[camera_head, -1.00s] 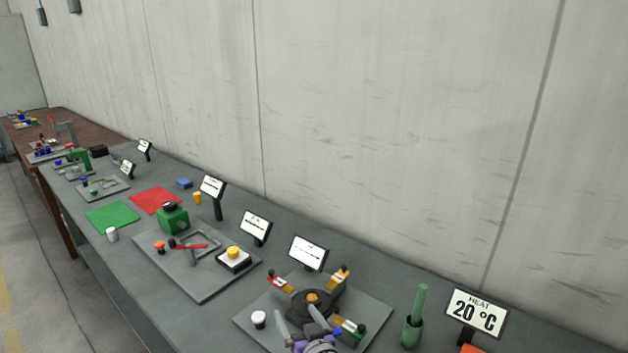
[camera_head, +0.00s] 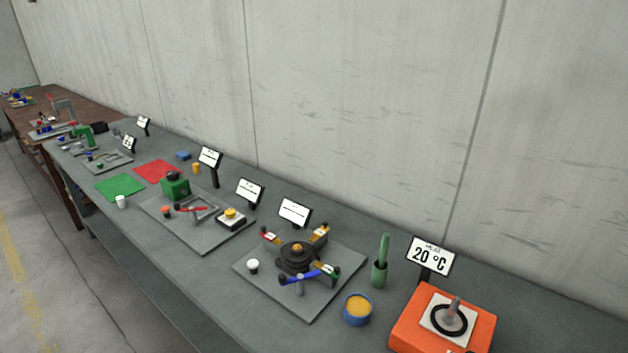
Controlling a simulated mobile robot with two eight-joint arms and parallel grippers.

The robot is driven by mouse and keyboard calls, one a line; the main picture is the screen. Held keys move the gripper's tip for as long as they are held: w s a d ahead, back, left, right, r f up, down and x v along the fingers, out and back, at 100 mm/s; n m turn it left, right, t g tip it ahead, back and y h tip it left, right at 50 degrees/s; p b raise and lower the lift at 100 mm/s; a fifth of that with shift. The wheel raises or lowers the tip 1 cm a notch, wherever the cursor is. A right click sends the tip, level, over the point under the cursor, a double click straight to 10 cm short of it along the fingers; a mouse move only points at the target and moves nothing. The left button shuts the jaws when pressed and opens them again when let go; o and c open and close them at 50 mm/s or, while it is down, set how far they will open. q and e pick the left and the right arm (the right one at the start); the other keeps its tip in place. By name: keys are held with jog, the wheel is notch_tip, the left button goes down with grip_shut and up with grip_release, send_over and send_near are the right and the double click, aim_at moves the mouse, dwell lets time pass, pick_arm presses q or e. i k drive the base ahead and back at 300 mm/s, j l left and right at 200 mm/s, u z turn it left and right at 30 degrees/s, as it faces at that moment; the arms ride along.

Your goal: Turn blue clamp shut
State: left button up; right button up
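A round dark fixture (camera_head: 297,256) stands on a grey plate (camera_head: 250,280) in the head view, with several coloured clamp arms around it. The blue clamp (camera_head: 310,275) is a blue bar at the front of the fixture, lying roughly level across the top of a short grey post (camera_head: 300,287). Its right end meets or overlaps a green-marked arm (camera_head: 330,269); I cannot tell if they touch. A red arm (camera_head: 270,235) is at the back left and a yellow arm (camera_head: 320,231) at the back right. Neither of my grippers is in view.
A white knob (camera_head: 253,266) stands left of the fixture. A green stick in a holder (camera_head: 380,272), a blue cup with orange contents (camera_head: 357,309) and an orange heater (camera_head: 405,335) stand to the right. A white sign (camera_head: 294,212) stands behind.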

aim_at(281, 277)
jog(key=i+j, duration=0.25)
jog(key=j, duration=0.15)
jog(key=i+j, duration=0.55)
jog(key=j, duration=0.2)
jog(key=z, duration=0.05)
